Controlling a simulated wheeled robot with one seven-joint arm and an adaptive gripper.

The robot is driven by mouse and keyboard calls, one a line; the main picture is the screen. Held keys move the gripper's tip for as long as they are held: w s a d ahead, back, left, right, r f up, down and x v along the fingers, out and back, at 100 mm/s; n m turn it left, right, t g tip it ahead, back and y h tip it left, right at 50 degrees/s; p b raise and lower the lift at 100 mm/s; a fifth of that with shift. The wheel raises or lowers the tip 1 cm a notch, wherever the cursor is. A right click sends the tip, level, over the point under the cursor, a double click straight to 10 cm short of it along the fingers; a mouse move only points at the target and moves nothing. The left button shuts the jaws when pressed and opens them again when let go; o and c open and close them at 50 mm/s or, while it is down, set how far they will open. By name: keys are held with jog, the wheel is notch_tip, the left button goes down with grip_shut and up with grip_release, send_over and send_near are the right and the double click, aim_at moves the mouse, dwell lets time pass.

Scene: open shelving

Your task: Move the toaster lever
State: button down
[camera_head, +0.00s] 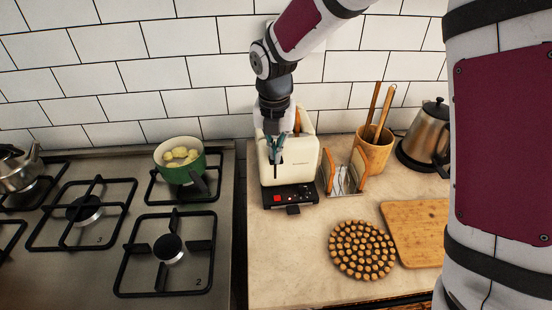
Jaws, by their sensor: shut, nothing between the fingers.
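A cream toaster (303,163) with a black base stands on the beige counter, right of the stove, near the tiled wall. A dark vertical lever slot (279,166) shows on its near left face. Below it, the black base has a red button (277,199) and small knobs. My gripper (273,158) points down from above, its fingers together, right at the toaster's slotted face. The fingertips overlap the upper part of the slot in this view. I cannot tell whether they touch the lever, which is hard to make out. My wrist hides part of the toaster's top.
A wooden rack (346,179) stands close right of the toaster, with a utensil crock (374,150) and a steel kettle (427,136) beyond. A round trivet (362,249) and cutting board (415,233) lie in front. A green pot (181,169) sits on the stove (112,275) to the left.

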jog(key=shift+f+b, duration=1.35)
jog(key=shift+f, duration=2.25)
jog(key=s, duration=0.1)
jog(key=s+p, duration=0.1)
jog(key=r+p, duration=0.1)
jog(key=shift+s+a+r, duration=0.1)
jog(key=shift+s+a, duration=0.3)
notch_tip(320, 180, up, 12)
jog(key=s, duration=0.1)
jog(key=shift+a, duration=0.15)
jog(key=shift+s, duration=0.15)
